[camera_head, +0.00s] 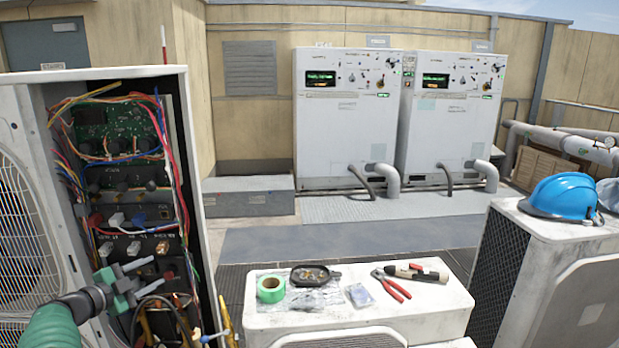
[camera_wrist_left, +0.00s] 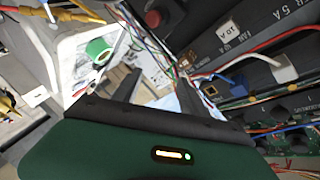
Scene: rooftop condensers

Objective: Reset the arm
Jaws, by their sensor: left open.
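My left arm (camera_head: 52,330) comes in from the lower left, green at the forearm. My left gripper (camera_head: 150,273) is open, with its two dark fingers apart, in front of the lower part of the open electrical cabinet (camera_head: 190,180). I see nothing between the fingers. In the left wrist view the gripper (camera_wrist_left: 158,92) also shows two separate dark fingers, with cabinet wiring and breakers to the right. Whether a finger touches the cabinet or its wires, I cannot tell. My right gripper is not in view.
A white unit (camera_head: 375,325) at front bears a green tape roll (camera_head: 271,289), a black dish (camera_head: 316,276), red pliers (camera_head: 391,285) and a tan-and-black tool (camera_head: 417,273). A blue hard hat (camera_head: 563,197) sits on the right unit.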

